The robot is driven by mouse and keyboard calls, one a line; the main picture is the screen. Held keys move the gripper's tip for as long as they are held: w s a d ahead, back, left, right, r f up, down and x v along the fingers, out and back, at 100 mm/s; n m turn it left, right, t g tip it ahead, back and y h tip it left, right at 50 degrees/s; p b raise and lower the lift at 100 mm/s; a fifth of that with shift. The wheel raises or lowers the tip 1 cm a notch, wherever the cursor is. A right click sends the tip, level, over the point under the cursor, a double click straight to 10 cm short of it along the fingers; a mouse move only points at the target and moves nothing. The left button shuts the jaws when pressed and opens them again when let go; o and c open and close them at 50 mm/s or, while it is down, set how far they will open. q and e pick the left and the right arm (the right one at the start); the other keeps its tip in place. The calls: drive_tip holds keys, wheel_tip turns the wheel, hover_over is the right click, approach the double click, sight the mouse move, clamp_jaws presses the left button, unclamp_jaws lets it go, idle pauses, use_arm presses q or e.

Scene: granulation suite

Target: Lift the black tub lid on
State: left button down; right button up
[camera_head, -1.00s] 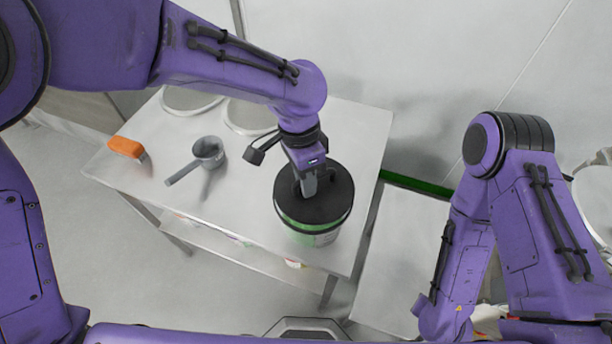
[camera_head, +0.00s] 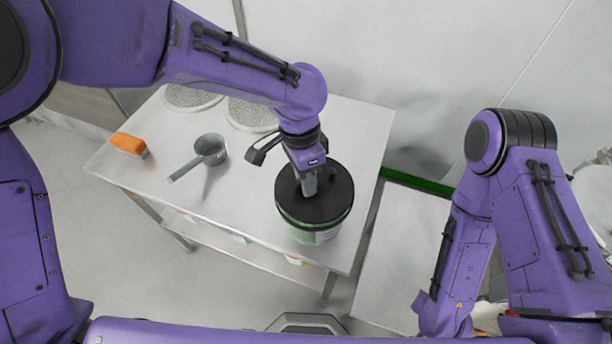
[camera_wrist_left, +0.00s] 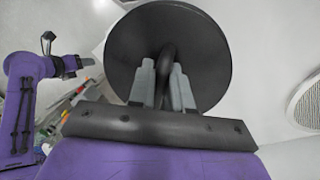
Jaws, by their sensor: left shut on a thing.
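The black tub lid (camera_head: 325,208) is a round disc lying over the top of the tub (camera_head: 314,236), which has a green band and stands near the table's right front corner. I cannot tell whether the lid is pressed fully down. My left gripper (camera_head: 309,190) comes down from above and is shut on the lid's handle. In the left wrist view the grey fingers (camera_wrist_left: 163,85) close around the black looped handle (camera_wrist_left: 168,62) of the lid (camera_wrist_left: 205,45).
The white table (camera_head: 250,190) also bears a grey scoop (camera_head: 209,151), an orange-handled brush (camera_head: 127,144) and two round mesh sieves (camera_head: 190,97) at the back. A lower shelf (camera_head: 225,238) holds small items. A pale surface (camera_head: 400,250) lies right of the table.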

use_arm(q)
drive_tip(key=shift+f, duration=0.75)
drive_tip(key=c, duration=1)
unclamp_jaws()
drive_tip(key=r, duration=0.3)
drive_tip(key=w+r, duration=0.1)
drive_tip(key=r, duration=0.3)
drive_tip(key=w+a+r+b, duration=0.1)
drive_tip(key=r, duration=0.2)
drive_tip(key=shift+r, duration=0.2)
drive_tip(key=shift+s+d, duration=0.1)
